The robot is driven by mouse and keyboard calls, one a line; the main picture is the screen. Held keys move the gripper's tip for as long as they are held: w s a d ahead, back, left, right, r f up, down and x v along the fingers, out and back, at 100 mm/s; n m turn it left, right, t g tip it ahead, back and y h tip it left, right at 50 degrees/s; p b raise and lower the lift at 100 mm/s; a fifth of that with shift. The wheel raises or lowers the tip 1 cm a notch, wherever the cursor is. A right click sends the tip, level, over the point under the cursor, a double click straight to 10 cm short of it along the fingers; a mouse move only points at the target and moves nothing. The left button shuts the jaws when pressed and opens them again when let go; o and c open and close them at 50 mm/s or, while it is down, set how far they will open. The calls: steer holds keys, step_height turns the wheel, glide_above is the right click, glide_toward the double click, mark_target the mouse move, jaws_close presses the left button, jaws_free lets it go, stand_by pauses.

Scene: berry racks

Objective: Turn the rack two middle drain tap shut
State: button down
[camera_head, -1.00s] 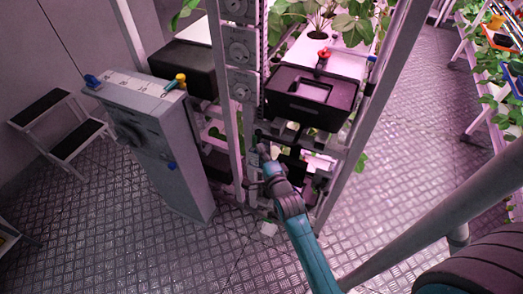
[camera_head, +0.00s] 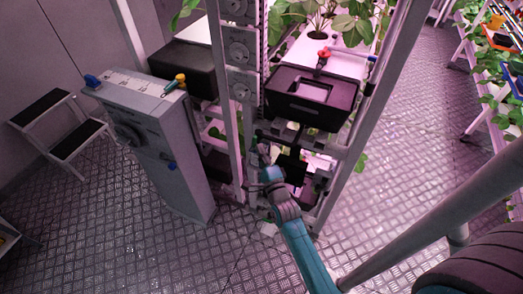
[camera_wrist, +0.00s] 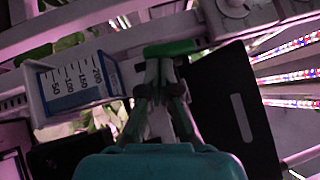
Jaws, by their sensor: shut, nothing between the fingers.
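A green handle (camera_wrist: 170,48), likely the drain tap's lever, lies roughly crosswise at my fingertips in the wrist view. My gripper (camera_wrist: 160,66) is shut, with its two fingertips close together just below the handle. I cannot tell whether they touch it. In the head view my gripper (camera_head: 260,150) reaches into the rack's lower middle, below the black bin. The tap is too small and dark to make out there, and its body is mostly hidden behind my fingers in the wrist view.
A white scale gauge (camera_wrist: 75,82) with printed numbers is left of the fingers; a dark slotted plate (camera_wrist: 235,110) is at right. A rack post (camera_head: 228,110) stands close to the arm. A grey cabinet (camera_head: 165,150) is at left. The floor in front is clear.

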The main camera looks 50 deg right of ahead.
mark_target(253, 147)
steer(key=shift+w+f, duration=0.15)
steer(key=shift+f, duration=0.05)
steer(key=m+h, duration=0.2)
steer(key=m, duration=0.1)
steer(key=w+f+m+h, duration=0.1)
steer(key=m+h, duration=0.2)
steer(key=m, duration=0.1)
steer(key=w+a+m+h, duration=0.1)
steer(key=m+h, duration=0.2)
steer(key=shift+w+f+m+t, duration=0.25)
steer(key=shift+m+t, duration=0.05)
steer(key=m+g+h, duration=0.1)
steer(key=m+h, duration=0.1)
steer(key=w+m+g+h, duration=0.1)
steer(key=m, duration=0.2)
steer(key=m+g+h, duration=0.2)
steer(key=shift+w+a+r+m+h, duration=0.1)
steer(key=shift+w+a+m+h, duration=0.05)
steer(key=shift+a+m+h, duration=0.15)
steer(key=shift+w+r, duration=0.1)
steer(key=shift+w, duration=0.15)
